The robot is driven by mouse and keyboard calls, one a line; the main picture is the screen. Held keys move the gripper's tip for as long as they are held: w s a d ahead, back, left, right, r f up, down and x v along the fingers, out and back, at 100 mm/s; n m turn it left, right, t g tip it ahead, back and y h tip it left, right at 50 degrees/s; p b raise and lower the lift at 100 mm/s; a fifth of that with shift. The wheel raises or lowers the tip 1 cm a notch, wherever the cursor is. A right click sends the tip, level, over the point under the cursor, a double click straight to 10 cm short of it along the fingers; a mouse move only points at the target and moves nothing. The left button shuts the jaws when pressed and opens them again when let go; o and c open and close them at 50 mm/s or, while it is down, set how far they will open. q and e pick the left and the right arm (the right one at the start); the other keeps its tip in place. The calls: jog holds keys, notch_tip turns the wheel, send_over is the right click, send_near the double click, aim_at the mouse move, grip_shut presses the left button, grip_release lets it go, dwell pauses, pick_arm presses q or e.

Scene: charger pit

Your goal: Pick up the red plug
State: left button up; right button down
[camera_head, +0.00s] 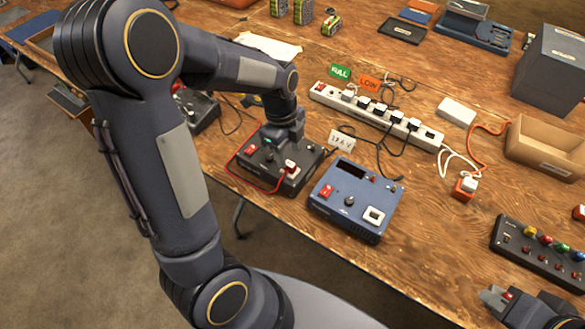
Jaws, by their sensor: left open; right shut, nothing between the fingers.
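A small red block with a white piece on top (465,188) lies on the wooden table right of the power strip, beside white and orange cords. I cannot tell if this is the red plug. A black box (262,175) with a red cable (258,186) and a small red-and-white piece (291,166) on its top stands near the table's front edge. My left gripper (284,143) is open and points down over the back of this box. Its fingertips are hard to make out. My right gripper (498,298) is shut and empty at the lower right.
A blue box (356,198) with a red switch stands right of the black box. A white power strip (375,115) with several black plugs lies behind. A cardboard tray (548,150), a dark bin (552,70) and a button panel (540,252) stand at the right.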

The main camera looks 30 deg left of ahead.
aim_at(290, 163)
pick_arm(q)
jog(key=f, duration=0.4)
jog(key=shift+d+f, duration=0.1)
jog(key=shift+d, duration=0.15)
grip_shut()
